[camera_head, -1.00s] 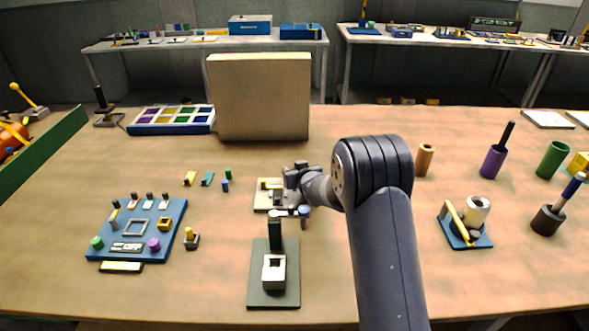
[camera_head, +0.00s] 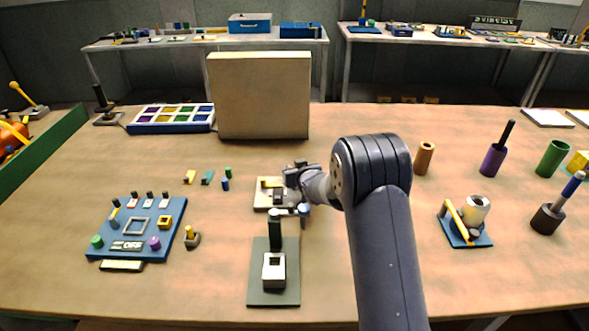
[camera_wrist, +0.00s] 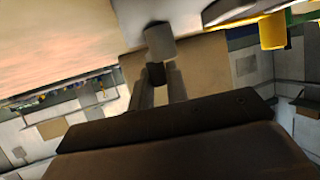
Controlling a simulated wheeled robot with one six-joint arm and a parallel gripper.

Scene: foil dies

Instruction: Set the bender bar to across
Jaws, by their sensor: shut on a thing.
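The bender is a small beige plate (camera_head: 262,203) with a yellow piece (camera_head: 270,184) and grey parts on it, at the middle of the table in the head view. My gripper (camera_head: 290,203) is over the plate's right side and hides much of it, including the bar's exact angle. In the wrist view, the two fingers (camera_wrist: 160,88) are shut on a small dark part (camera_wrist: 156,73), apparently the bender bar's handle. A grey cylinder (camera_wrist: 160,42) stands just beyond the fingertips.
A green-grey base (camera_head: 274,292) with a dark post and a pale square block stands in front. A blue panel (camera_head: 180,225) lies at left, small coloured pieces behind it. A large beige box (camera_head: 258,95) stands behind. A blue stand (camera_head: 465,235) is at right.

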